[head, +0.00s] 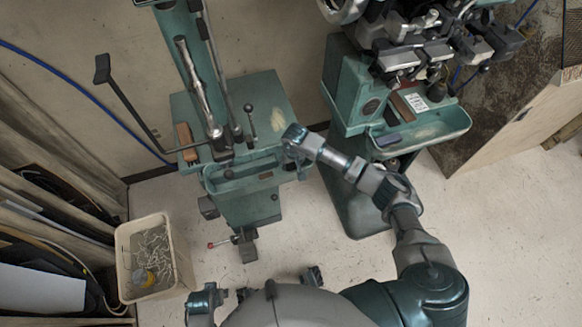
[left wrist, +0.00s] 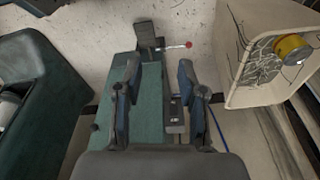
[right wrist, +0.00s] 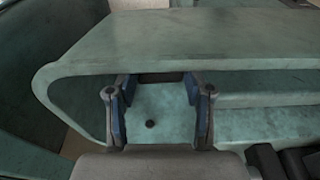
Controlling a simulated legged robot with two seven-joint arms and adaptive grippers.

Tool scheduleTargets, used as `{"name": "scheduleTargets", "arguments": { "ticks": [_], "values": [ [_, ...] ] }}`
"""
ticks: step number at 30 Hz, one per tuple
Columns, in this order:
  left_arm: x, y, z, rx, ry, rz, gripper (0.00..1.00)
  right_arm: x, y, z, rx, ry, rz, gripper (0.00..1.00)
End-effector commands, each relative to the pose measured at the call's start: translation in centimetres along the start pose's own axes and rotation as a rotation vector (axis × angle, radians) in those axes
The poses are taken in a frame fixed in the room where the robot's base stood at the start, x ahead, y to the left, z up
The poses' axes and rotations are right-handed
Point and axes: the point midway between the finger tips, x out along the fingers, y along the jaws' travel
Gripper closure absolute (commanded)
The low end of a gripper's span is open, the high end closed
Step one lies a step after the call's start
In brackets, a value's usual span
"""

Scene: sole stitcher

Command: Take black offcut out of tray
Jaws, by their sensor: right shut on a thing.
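My right gripper (head: 291,137) is at the right end of the narrow green tray (head: 238,172) on the front of the left machine. In the right wrist view, the gripper's blue-padded fingers (right wrist: 157,92) stand apart with the dark offcut (right wrist: 158,77) between their tips. The tray's rim (right wrist: 190,48) runs behind it, and the tray floor shows below with a small dark hole. I cannot make out the offcut in the head view. My left gripper (left wrist: 157,75) is open and empty in the left wrist view, with the machine's green base below it.
A second green machine (head: 345,95) with a rounded tray (head: 450,122) stands to the right. A lever with a red knob (head: 212,245) sticks out low. Floor between is clear.

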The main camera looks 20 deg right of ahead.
Motion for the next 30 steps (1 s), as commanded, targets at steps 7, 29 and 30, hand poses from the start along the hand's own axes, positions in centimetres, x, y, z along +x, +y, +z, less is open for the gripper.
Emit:
{"name": "scheduleTargets", "arguments": {
  "ticks": [7, 29, 30],
  "values": [
    [2.9, 0.1, 1.0, 0.003, -0.01, 0.001, 0.6, -2.6, 0.0, -0.5, -0.001, 0.003, 0.0, 0.84],
    [10.3, 0.4, 6.9, 0.014, -0.045, 0.004, 0.6, -9.8, 0.1, -1.6, 0.0, 0.003, 0.001, 0.84],
    [10.6, 0.4, 7.3, 0.015, -0.048, 0.004, 0.6, -10.2, 0.1, -1.6, 0.0, 0.004, 0.001, 0.84]
  ]
}}
